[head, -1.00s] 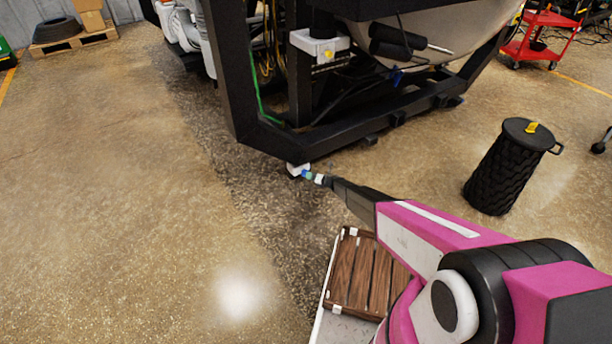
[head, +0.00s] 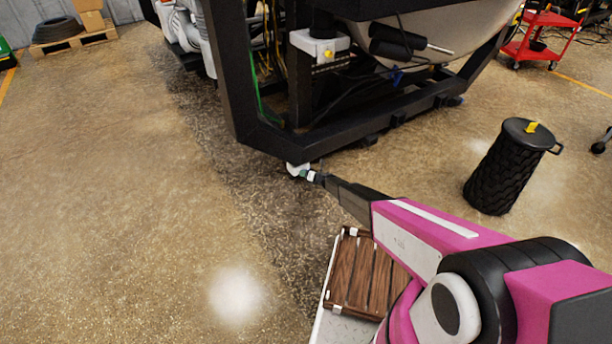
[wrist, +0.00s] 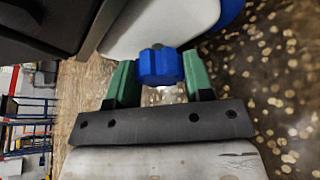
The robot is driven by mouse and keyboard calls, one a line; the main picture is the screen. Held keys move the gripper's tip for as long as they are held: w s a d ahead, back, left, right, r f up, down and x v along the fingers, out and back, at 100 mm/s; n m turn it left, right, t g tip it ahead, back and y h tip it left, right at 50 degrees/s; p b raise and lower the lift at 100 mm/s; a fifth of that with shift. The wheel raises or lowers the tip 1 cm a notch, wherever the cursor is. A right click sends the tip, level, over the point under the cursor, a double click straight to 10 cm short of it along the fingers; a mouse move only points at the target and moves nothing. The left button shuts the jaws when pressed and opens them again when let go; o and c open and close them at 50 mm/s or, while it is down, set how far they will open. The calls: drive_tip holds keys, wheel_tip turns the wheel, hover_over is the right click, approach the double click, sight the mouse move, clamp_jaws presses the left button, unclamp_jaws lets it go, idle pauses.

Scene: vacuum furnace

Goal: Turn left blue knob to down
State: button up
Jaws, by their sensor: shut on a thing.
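In the wrist view a blue lobed knob (wrist: 160,65) sits between the two green fingers of my gripper (wrist: 160,80), which is shut on it. Behind the knob is a white rounded body (wrist: 160,22) with another blue part (wrist: 229,10) at its right edge. In the head view my gripper (head: 307,175) is at the foot of the black frame, against the small white body (head: 295,168). The knob is too small and covered there to make out.
The black furnace frame (head: 340,132) stands just above and behind my gripper. A black ribbed bin (head: 500,170) stands to the right. A wooden slatted tray (head: 352,285) lies below my arm. The floor (head: 120,200) at the left is clear.

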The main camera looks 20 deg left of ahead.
drive_tip(key=shift+m+y, duration=0.3)
drive_tip(key=shift+m, duration=0.2)
drive_tip(key=o, duration=0.9)
drive_tip(key=shift+o, duration=0.2)
drive_tip(key=v, duration=1)
drive_tip(key=shift+d+r, duration=0.2)
drive_tip(key=shift+d, duration=0.2)
